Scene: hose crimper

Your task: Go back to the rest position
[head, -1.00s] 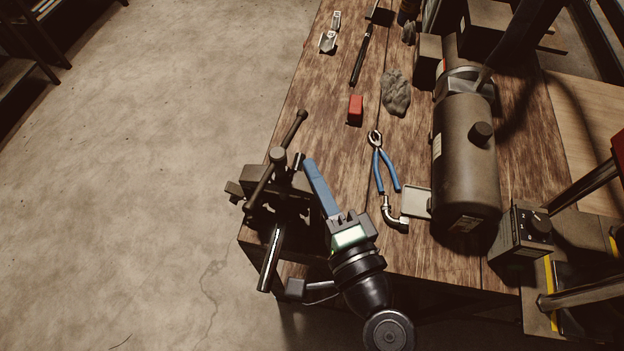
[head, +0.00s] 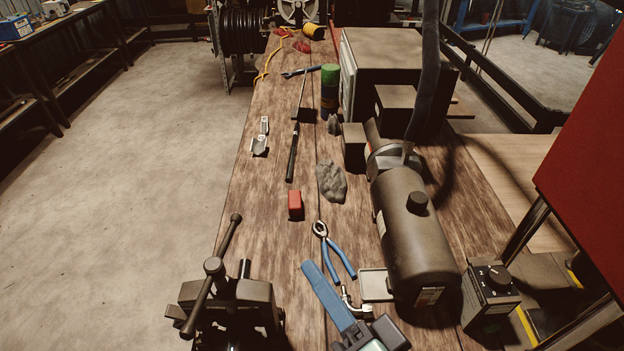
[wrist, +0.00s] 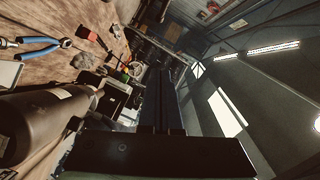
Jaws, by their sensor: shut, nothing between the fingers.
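My gripper (head: 309,267) shows at the bottom of the head view as a long blue pair of fingers, shut and empty. It is pointing up the picture, just left of the blue-handled pliers (head: 338,257) and right of the bench vise (head: 228,300). Part of its body is cut off by the lower edge. In the wrist view the shut fingers (wrist: 161,75) look dark and point at the far wall and ceiling. I cannot tell its exact height above the wooden workbench (head: 270,215).
A dark cylindrical machine (head: 415,235) stands right of the pliers, with a control box (head: 490,293) beside it. A metal fitting (head: 352,308) lies partly hidden near my gripper. A red block (head: 295,205) and grey rag (head: 331,181) lie farther back. Open floor (head: 150,180) lies left.

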